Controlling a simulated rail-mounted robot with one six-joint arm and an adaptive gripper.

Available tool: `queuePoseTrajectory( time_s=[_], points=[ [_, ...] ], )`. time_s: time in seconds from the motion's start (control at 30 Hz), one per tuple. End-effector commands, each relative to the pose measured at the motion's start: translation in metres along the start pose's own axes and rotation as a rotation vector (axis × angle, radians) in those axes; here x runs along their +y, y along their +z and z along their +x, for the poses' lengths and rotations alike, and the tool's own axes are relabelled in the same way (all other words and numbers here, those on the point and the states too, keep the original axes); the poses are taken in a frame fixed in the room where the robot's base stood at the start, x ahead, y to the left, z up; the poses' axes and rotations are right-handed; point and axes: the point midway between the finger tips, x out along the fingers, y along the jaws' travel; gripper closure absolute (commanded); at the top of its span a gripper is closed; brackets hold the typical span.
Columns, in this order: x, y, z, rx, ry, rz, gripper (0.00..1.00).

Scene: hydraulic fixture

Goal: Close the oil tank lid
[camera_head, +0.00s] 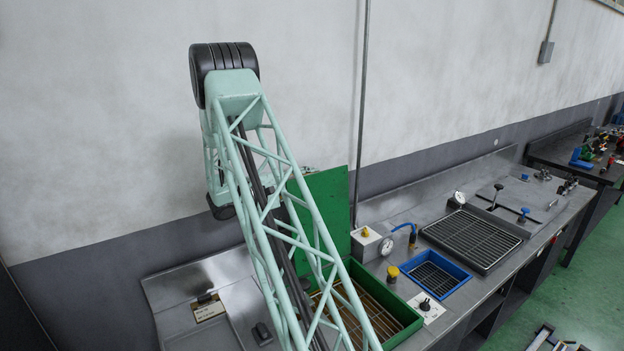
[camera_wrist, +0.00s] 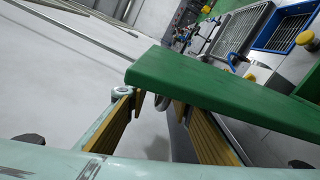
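The green oil tank lid (camera_head: 328,197) stands open and roughly upright at the wall side of the green oil tank (camera_head: 408,317) in the head view. The tank's inside shows a grating, partly hidden by my arm. In the wrist view the lid (camera_wrist: 215,92) is a thick green slab crossing from the centre to the right edge, just beyond my fingertips. My gripper (camera_wrist: 155,103) is open, its yellow-padded fingers apart with no lid between them. I cannot tell whether the right finger touches the lid. My gripper cannot be made out in the head view.
A vertical pipe (camera_head: 362,110) runs down the wall behind. A grated black tray (camera_head: 474,238) lies farther right.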

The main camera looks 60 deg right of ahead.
Motion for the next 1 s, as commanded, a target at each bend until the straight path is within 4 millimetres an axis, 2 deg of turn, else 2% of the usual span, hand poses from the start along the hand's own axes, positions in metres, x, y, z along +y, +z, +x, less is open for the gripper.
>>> queuePoseTrajectory(
  time_s=[0.3,0.53,1.0],
  points=[
    [-0.0002,0.0000,0.0009,0.000,0.000,0.000,0.80],
    [-0.0001,0.0001,0.0008,0.000,0.000,0.000,1.00],
    [-0.0019,0.0066,0.0065,-0.007,-0.003,0.010,1.00]
  ],
)
